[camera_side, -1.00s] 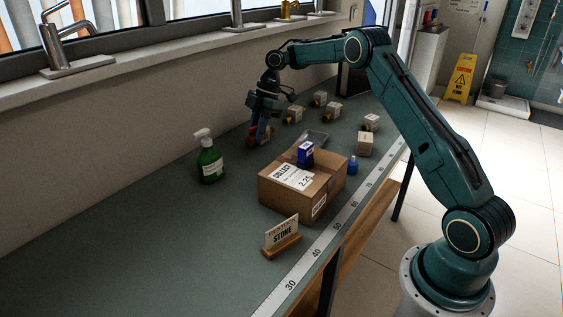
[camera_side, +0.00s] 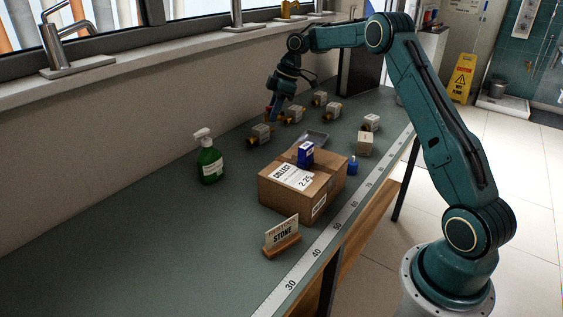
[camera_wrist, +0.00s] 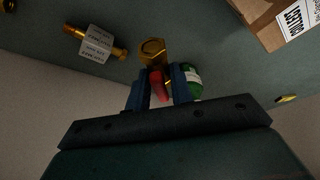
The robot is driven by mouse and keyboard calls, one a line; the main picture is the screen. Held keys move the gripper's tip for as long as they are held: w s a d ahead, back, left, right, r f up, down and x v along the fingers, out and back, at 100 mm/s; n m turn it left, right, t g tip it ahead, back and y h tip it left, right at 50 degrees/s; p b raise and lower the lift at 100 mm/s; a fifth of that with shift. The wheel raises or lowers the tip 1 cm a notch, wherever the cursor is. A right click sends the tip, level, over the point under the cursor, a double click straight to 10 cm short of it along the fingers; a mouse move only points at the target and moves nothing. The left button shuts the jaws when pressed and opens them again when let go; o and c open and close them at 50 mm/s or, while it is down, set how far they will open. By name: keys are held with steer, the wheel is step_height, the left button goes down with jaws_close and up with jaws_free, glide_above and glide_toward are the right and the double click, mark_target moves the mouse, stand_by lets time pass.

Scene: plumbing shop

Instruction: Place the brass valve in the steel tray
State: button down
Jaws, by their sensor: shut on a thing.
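My gripper (camera_side: 274,113) is raised over the back of the bench near the wall. In the wrist view its blue fingers (camera_wrist: 163,88) are shut on the red handle of the brass valve (camera_wrist: 152,50), whose brass body sticks out past the fingertips. In the side view only a little red of the valve (camera_side: 267,110) shows beside the fingers. A shallow grey tray (camera_side: 318,136), apparently the steel tray, lies behind the cardboard box, partly hidden by it. It is to the right of and nearer the camera than my gripper. I cannot see its inside clearly.
Several brass fittings with white tags, such as the nearest one (camera_side: 261,134), lie around my gripper. A cardboard box (camera_side: 283,190) carries a blue bottle (camera_side: 305,154). A green spray bottle (camera_side: 209,162) stands left. The front left of the bench is clear.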

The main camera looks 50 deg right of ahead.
steer(key=s+d+r+m+t+h, duration=0.1)
steer(key=s+d+r+m+h, duration=0.1)
steer(key=s+d+r+m, duration=0.25)
steer(key=s+d+r+m+t+h, duration=0.1)
steer(key=d+r+m, duration=0.2)
steer(key=d+m, duration=0.35)
steer(key=n, duration=0.1)
glide_toward(310, 138)
steer(key=a+f, duration=0.1)
steer(key=a, duration=0.1)
steer(key=a+f, duration=0.1)
steer(key=f, duration=0.1)
steer(key=w+a+f, duration=0.1)
steer(key=a+f, duration=0.1)
steer(key=shift+a+f, duration=0.1)
steer(key=shift+a, duration=0.3)
steer(key=shift+f, duration=0.1)
steer(key=c, duration=1.2)
jaws_free()
steer(key=shift+s, duration=0.1)
steer(key=shift+c, duration=0.2)
steer(key=v, duration=1.2)
steer(key=shift+a, duration=0.15)
